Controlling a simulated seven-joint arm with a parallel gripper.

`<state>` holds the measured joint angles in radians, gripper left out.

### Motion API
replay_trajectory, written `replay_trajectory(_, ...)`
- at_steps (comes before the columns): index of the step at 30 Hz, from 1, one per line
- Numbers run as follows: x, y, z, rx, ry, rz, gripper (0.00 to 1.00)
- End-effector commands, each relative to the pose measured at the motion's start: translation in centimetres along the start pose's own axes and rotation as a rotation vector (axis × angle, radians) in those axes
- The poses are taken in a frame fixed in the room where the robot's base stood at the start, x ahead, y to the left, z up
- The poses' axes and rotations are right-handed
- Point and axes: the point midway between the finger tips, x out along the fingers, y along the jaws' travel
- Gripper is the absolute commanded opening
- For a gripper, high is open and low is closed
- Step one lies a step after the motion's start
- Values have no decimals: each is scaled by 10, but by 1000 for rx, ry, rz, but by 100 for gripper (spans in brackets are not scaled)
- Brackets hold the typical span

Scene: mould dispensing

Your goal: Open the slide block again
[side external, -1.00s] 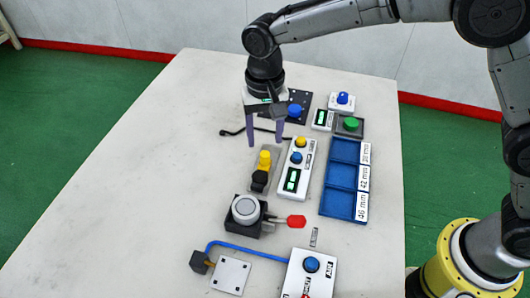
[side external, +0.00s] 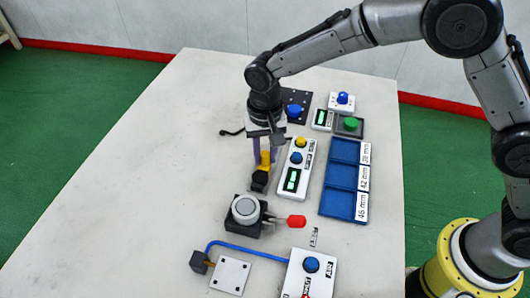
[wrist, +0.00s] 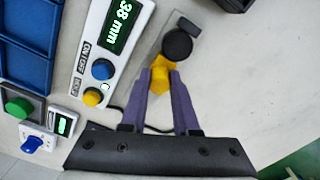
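The yellow slide block (side external: 265,160) sits on a narrow grey base beside a black round part (side external: 260,177). In the wrist view, the yellow block (wrist: 161,80) lies between my two purple fingers, with the black round part (wrist: 177,43) close beyond it. My gripper (side external: 264,152) points down at the block. The fingers hide part of the block, and I cannot tell whether block and black part touch.
A white box (side external: 296,165) with a lit display reading 38 mm stands close on the right. A blue tray (side external: 343,204) with labelled compartments lies further right. A black fixture (side external: 244,212) with a grey round top is in front. The table's left side is clear.

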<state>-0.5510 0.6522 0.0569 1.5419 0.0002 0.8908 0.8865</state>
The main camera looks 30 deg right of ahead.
Motion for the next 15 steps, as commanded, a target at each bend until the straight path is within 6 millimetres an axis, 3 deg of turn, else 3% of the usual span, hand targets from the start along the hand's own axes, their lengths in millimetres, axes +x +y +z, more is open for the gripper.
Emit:
replay_trajectory(1,0,0,0,0,0,0,16)
replay_trajectory(4,0,0,0,0,0,0,0)
replay_trajectory(15,-1,0,0,0,0,0,0)
